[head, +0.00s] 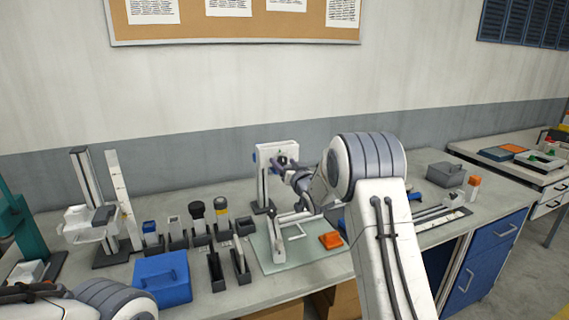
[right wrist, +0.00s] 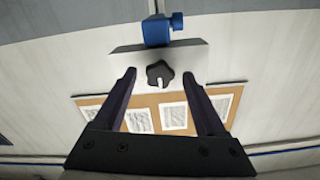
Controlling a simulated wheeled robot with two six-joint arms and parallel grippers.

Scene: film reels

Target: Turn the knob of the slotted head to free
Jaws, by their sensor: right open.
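The slotted head is a white plate (head: 277,148) on an upright stand at the back middle of the bench. In the right wrist view its dark lobed knob (right wrist: 159,74) shows in front of the pale plate (right wrist: 190,55). A blue part (right wrist: 157,31) sits beside the plate. My right gripper (right wrist: 159,77) is open and empty. Its two fingers are spread either side of the knob in that view; I cannot tell whether they reach around it. In the head view my right gripper (head: 287,163) is at the plate's front and partly hides the knob. My left gripper is out of view.
A pale mat (head: 275,259) with an orange block (head: 331,240) lies before the head. Several holders with tools stand to the left, behind a blue box (head: 163,278). A grey box (head: 446,174) stands right. A pinboard (head: 235,27) hangs on the wall.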

